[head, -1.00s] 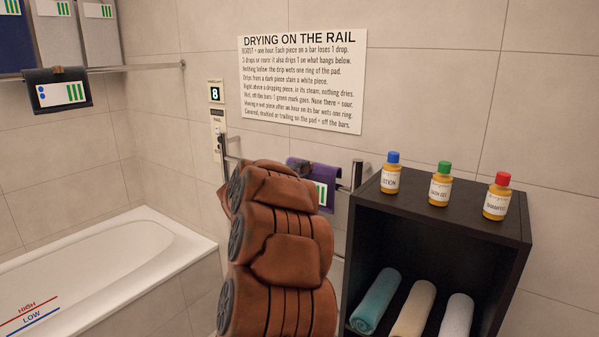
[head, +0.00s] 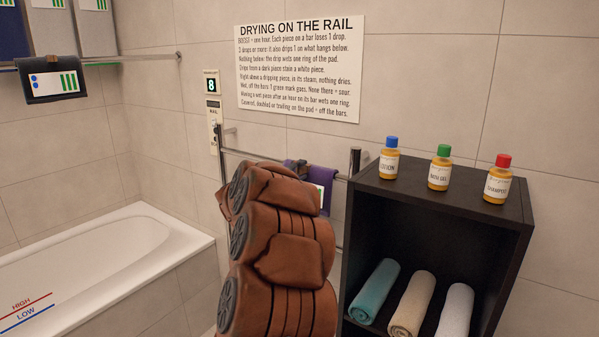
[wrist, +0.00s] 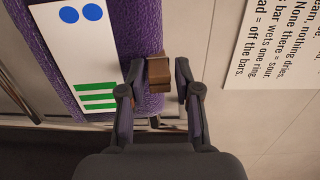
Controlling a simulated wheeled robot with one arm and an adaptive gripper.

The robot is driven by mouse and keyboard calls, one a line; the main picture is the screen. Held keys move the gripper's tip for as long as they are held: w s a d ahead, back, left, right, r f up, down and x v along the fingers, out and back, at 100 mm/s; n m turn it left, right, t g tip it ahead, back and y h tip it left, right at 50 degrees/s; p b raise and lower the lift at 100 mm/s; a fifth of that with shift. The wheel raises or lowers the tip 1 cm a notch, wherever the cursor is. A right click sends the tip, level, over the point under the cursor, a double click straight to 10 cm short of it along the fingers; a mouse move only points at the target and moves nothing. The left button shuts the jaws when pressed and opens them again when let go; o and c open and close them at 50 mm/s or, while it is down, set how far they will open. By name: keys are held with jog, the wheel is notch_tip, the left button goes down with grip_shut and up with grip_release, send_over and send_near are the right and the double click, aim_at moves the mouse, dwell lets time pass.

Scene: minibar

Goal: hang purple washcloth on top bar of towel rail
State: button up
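The purple washcloth (head: 326,200) hangs at the towel rail's top bar (head: 250,156), partly hidden behind my brown arm. It appears draped over that bar, but the contact is hidden. In the wrist view the purple washcloth (wrist: 139,25) fills the upper left and carries a white tag with two blue dots and green stripes. A small brown block (wrist: 159,74) sits at its edge, between the fingers of my gripper (wrist: 158,88). The fingers stand apart, with a visible gap on the block's right side.
A dark shelf unit (head: 440,205) stands close right of the rail, with small bottles on top and rolled towels inside. A bathtub (head: 110,250) is at left. A dark cloth (head: 50,82) hangs on another bar. A rules sign (head: 300,65) is on the wall.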

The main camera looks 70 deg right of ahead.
jog(key=shift+o, duration=1.2)
jog(key=w+a, duration=0.1)
jog(key=a, duration=1.1)
jog(key=shift+w+r, duration=0.2)
jog(key=shift+w, duration=0.05)
jog(key=shift+w, duration=0.1)
